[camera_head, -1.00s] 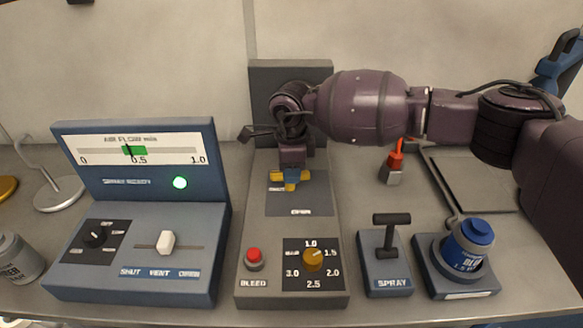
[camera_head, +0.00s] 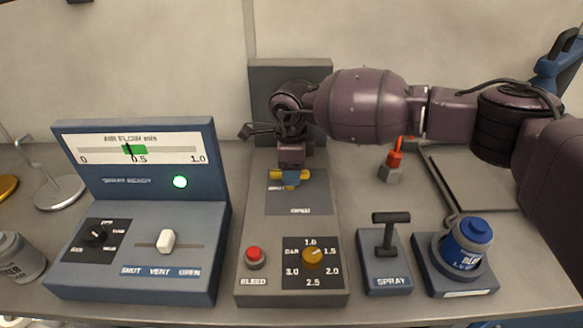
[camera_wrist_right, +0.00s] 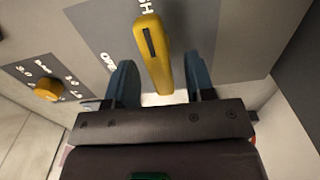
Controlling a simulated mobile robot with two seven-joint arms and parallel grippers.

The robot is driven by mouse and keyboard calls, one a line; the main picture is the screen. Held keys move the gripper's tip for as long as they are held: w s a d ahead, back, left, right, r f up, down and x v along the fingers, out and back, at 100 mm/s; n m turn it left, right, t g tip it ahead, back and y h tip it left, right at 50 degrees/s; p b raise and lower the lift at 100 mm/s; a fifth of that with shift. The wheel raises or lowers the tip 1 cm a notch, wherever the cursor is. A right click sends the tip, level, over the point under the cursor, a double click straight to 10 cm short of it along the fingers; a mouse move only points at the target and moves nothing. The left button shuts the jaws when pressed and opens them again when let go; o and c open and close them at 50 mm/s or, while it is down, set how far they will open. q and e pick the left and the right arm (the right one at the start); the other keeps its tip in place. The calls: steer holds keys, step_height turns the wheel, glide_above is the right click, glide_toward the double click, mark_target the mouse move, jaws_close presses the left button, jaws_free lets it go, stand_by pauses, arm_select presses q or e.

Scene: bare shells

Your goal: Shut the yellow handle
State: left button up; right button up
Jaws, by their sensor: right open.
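The yellow handle (camera_head: 277,174) is on the dark plate of the middle grey panel, lying roughly crosswise in the head view. It also shows in the right wrist view (camera_wrist_right: 154,50), where its slotted end points at the partly visible "SH" lettering. The "OPEN" label is off to its left there. My right gripper (camera_head: 291,180) is over the handle. In the wrist view my right gripper (camera_wrist_right: 163,85) is open, with one blue finger on each side of the handle and visible gaps between. The handle's base is hidden. My left gripper is out of view.
The panel also has a red bleed button (camera_head: 255,257) and an amber dial (camera_head: 313,256). A blue air-flow console (camera_head: 140,265) stands left.

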steer(key=shift+r, duration=0.2)
step_height(320, 180, up, 10)
steer(key=shift+r, duration=0.25)
stand_by(0.4)
